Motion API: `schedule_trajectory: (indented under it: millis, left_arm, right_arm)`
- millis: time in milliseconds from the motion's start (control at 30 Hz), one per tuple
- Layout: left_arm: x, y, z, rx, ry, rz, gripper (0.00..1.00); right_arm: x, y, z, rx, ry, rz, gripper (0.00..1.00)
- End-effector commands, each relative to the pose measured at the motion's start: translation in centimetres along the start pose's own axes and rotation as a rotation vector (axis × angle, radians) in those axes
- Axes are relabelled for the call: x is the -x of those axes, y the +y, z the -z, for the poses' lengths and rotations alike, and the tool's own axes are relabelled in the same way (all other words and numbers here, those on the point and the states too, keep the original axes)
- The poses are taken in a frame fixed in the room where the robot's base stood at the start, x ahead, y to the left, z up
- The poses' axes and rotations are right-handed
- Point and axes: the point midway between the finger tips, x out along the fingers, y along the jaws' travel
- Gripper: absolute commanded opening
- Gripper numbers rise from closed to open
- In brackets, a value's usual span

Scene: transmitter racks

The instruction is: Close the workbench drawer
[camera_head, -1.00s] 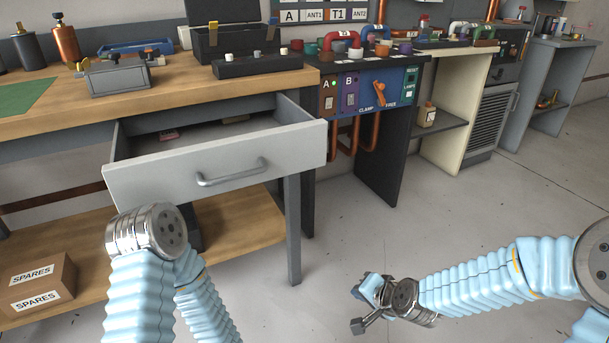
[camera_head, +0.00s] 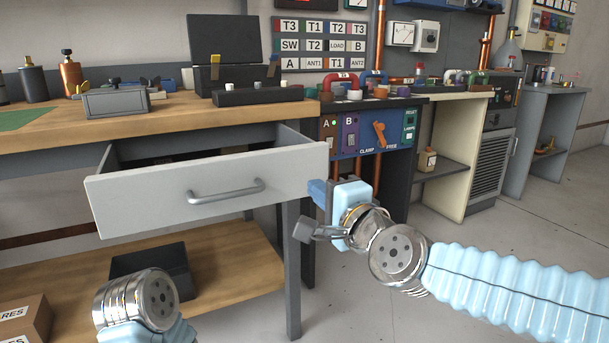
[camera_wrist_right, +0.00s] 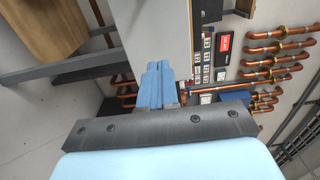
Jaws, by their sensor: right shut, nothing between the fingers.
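The workbench drawer (camera_head: 140,200) is pulled open, its light grey front standing out from the bench and its interior partly showing. A grey bar handle (camera_head: 225,192) crosses the drawer front. My right gripper (camera_head: 312,208) is shut and empty, just below and beside the right end of the drawer front. In the right wrist view its blue fingers (camera_wrist_right: 156,85) are together, in front of a pale grey panel (camera_wrist_right: 155,35) that looks like the drawer front. I cannot tell whether they touch it. My left arm shows at the lower left, but its gripper is out of view.
The wooden benchtop (camera_head: 60,130) holds a grey box (camera_head: 115,102) and a black case (camera_head: 222,75). A bench leg (camera_head: 291,270) stands below the drawer's right side. A dark bin (camera_head: 150,270) sits on the lower shelf. Floor at the right is open.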

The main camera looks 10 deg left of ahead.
Motion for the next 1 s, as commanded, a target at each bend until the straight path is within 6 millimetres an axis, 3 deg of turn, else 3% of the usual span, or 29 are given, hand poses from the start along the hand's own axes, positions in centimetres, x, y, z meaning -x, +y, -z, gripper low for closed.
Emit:
schedule_trajectory:
  millis: [100, 333, 1000]
  left_arm:
    - [0.6, 0.2, 0.0, 0.0, 0.001, 0.001, 1.0]
    - [1.0, 0.3, 0.1, 0.001, 0.003, 0.002, 1.0]
    - [1.2, 0.3, 0.1, 0.001, 0.003, 0.003, 1.0]
  right_arm:
    - [-2.5, -0.1, -0.1, -0.001, -0.002, -0.003, 0.0]
    - [-5.4, 0.0, 0.0, 0.0, -0.001, -0.001, 0.0]
    - [-6.6, 0.1, 0.0, 0.001, -0.001, -0.002, 0.0]
